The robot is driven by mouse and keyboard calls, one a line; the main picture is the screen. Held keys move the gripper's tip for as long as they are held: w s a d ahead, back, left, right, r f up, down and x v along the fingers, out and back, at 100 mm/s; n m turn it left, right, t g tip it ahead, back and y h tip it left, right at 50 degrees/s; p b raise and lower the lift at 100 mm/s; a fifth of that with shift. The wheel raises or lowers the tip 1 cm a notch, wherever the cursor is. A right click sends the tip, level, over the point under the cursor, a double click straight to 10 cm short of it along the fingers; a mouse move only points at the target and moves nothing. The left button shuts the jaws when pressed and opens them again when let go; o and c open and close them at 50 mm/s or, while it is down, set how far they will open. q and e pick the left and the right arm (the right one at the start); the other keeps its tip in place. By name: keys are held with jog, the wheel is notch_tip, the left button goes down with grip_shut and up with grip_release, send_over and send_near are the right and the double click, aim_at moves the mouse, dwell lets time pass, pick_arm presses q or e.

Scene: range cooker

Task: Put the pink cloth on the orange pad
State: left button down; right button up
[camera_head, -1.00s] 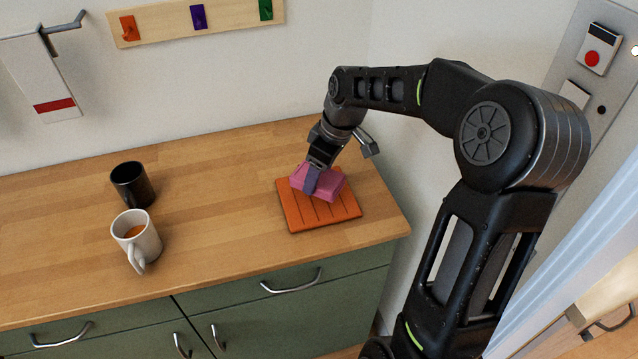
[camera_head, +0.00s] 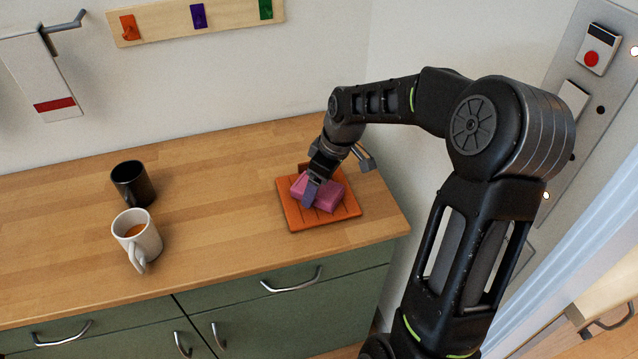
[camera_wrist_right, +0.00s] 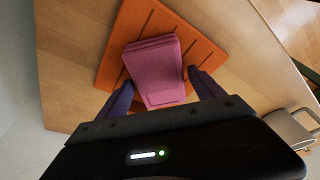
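The pink cloth (camera_head: 326,195), a folded thick block, is at the orange pad (camera_head: 291,219), over its middle. The pad lies flat near the counter's right end. My right gripper (camera_head: 310,193) reaches down to the cloth, and a purple finger crosses its near side. In the right wrist view the cloth (camera_wrist_right: 157,70) sits between the two fingertips (camera_wrist_right: 161,76), which look close against its sides, with the pad (camera_wrist_right: 115,65) beneath. Whether the cloth's underside fully rests on the pad is hard to see. My left gripper is out of view.
A black mug (camera_head: 132,184) and a white mug (camera_head: 137,240) with brown contents stand on the left of the wooden counter (camera_head: 215,205). The counter between mugs and pad is clear. A hook rail (camera_head: 160,22) is on the wall behind.

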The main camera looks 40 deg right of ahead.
jog(key=shift+o, duration=0.6)
jog(key=shift+r, duration=0.25)
jog(key=v, duration=1.1)
jog(key=shift+s+r+b, duration=0.2)
jog(key=shift+r+b, duration=0.2)
